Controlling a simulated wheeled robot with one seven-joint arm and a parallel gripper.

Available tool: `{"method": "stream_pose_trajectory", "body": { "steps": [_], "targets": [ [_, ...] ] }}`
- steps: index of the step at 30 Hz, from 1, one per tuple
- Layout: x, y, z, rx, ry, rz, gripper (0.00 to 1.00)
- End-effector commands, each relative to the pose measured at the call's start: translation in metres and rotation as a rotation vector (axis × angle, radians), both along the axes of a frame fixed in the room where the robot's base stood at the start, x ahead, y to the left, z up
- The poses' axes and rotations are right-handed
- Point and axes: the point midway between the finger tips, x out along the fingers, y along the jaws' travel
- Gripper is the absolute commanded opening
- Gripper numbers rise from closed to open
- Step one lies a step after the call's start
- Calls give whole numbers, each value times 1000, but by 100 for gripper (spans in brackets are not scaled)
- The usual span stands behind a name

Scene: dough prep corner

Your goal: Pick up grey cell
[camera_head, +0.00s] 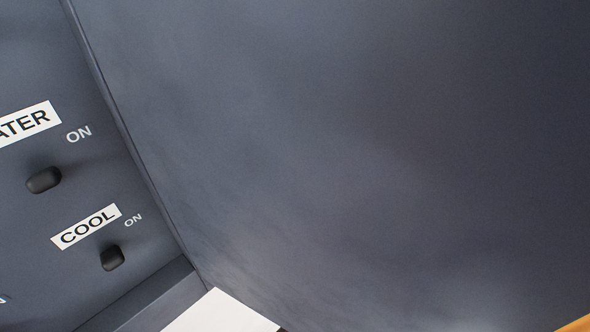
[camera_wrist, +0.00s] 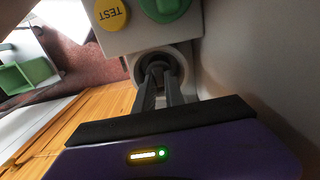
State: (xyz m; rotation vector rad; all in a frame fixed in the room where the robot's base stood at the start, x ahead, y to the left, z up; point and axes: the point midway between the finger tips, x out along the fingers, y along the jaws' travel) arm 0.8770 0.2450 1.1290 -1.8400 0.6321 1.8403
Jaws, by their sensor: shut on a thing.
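My gripper (camera_wrist: 158,80) shows in the wrist view, its two dark fingers reaching up from the purple body with the lit strip. The fingers are shut on a dark grey round thing (camera_wrist: 156,68) that I take for the grey cell. It sits within a round grey socket (camera_wrist: 138,67) on the front of a light grey box (camera_wrist: 122,40). The fingers hide most of it, and I cannot tell how deep it sits. Neither the cell nor my gripper shows in the head view.
The box carries a yellow TEST button (camera_wrist: 110,13) and a green button (camera_wrist: 164,6). A grey wall (camera_wrist: 250,60) stands close on the right. A wooden surface (camera_wrist: 85,115) and a green container (camera_wrist: 27,74) lie left. Dark panels with a COOL switch (camera_head: 112,258) fill the head view.

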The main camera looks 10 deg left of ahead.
Motion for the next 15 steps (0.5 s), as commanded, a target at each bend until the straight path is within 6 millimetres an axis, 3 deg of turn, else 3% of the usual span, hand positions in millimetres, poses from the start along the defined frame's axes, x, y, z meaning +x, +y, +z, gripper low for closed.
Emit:
{"method": "stream_pose_trajectory", "body": {
  "steps": [7, 15],
  "targets": [
    [1, 0, 16, 1, -2, -1, 0],
    [1, 0, 54, 0, -3, -1, 0]
  ]
}}
